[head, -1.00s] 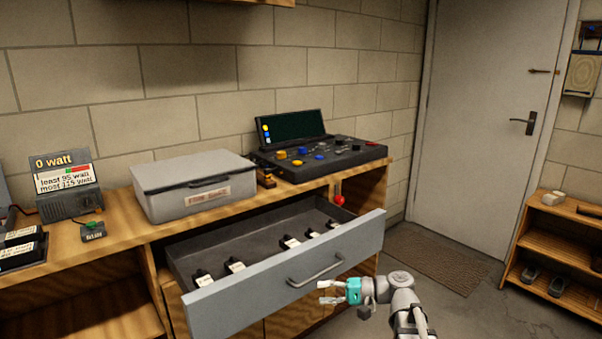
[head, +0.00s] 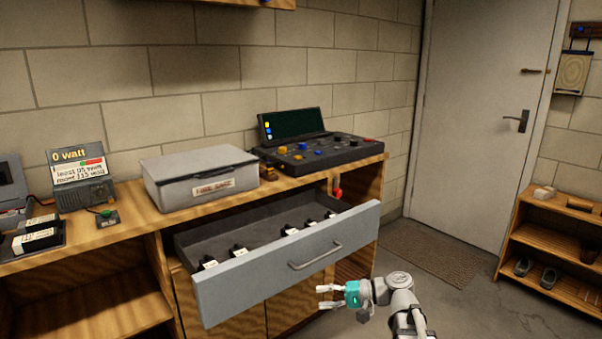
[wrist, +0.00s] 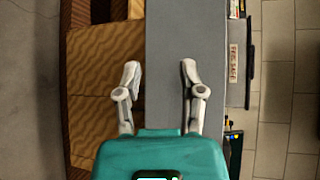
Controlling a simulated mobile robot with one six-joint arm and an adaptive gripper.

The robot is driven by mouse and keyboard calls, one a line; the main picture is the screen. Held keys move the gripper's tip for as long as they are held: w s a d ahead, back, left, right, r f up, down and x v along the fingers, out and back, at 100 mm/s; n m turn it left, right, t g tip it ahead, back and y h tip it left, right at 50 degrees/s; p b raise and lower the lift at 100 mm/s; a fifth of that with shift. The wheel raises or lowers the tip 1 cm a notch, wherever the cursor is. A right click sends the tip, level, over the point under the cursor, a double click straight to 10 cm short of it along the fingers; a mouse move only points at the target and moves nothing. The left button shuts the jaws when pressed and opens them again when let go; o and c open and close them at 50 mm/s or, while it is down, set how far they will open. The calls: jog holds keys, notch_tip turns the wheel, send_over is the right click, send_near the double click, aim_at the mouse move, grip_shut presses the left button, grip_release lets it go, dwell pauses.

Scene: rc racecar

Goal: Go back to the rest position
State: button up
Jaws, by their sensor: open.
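My gripper (head: 326,297) is in the head view at the lower right, in front of the open drawer (head: 290,268) and below its handle. Its two pale fingers are apart with nothing between them. In the wrist view my gripper (wrist: 160,78) is also open and empty, with the grey drawer front (wrist: 165,30) and wooden cabinet (wrist: 100,80) beyond it. I cannot tell the exact gap to the drawer front, but no contact shows.
The pulled-out drawer holds several small labelled items. On the bench stand a grey case (head: 200,178), a control console (head: 318,150) and a watt meter (head: 82,178). A low shelf (head: 550,240) stands at the right. The floor by the mat (head: 430,250) is clear.

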jog(key=s+d+f+n+g+h, duration=0.1)
jog(key=s+f+h, duration=0.15)
jog(key=f, duration=0.25)
jog(key=s+d+f+h, duration=0.1)
jog(key=s+f+h, duration=0.1)
jog(key=f+h, duration=0.2)
jog(key=s+d+f+n+h, duration=0.2)
jog(key=s+d+f+h, duration=0.35)
jog(key=d+h, duration=0.35)
notch_tip(320, 180, up, 30)
jog(key=p, duration=2.9)
jog(key=shift+w+f+g+p, duration=0.25)
jog(key=shift+w+g+p, duration=0.05)
jog(key=shift+w+p, duration=0.1)
